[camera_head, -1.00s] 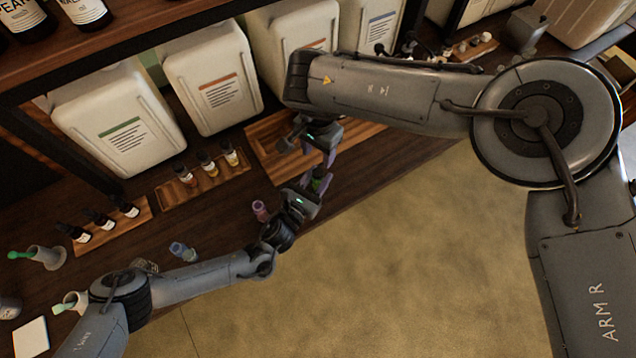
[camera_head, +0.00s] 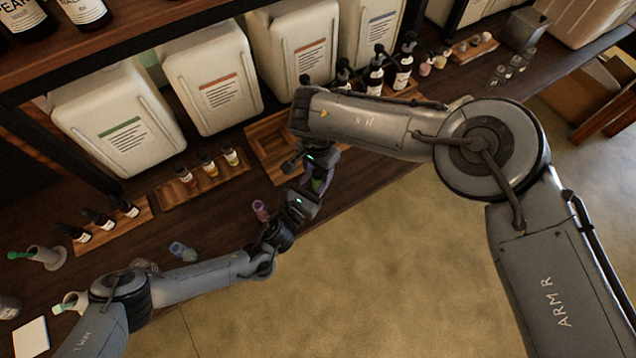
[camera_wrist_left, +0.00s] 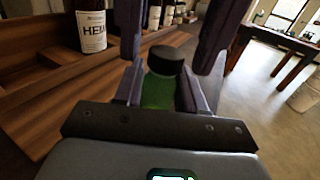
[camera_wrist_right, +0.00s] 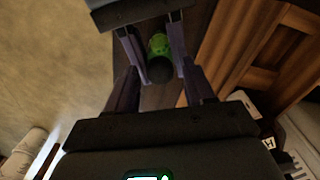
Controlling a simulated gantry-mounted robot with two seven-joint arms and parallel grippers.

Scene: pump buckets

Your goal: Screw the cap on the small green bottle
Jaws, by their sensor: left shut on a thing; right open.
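The small green bottle (camera_wrist_left: 160,90) is held upright between the fingers of my left gripper (camera_head: 312,192), which is shut on it. A black cap (camera_wrist_left: 165,61) sits on top of the bottle; how tight it is cannot be told. In the right wrist view the cap (camera_wrist_right: 160,70) and the green body (camera_wrist_right: 158,44) are in line. My right gripper (camera_wrist_right: 161,84) is open, with one finger on each side of the cap and gaps visible. In the head view the bottle is mostly hidden by the grippers.
A wooden tray (camera_head: 262,148) lies just behind the grippers. Small dropper bottles stand in a wooden holder (camera_head: 165,200) to the left. Dark pump bottles (camera_head: 374,78) stand at the back. A pink vial (camera_head: 260,210) is close to the left wrist. The floor in front is free.

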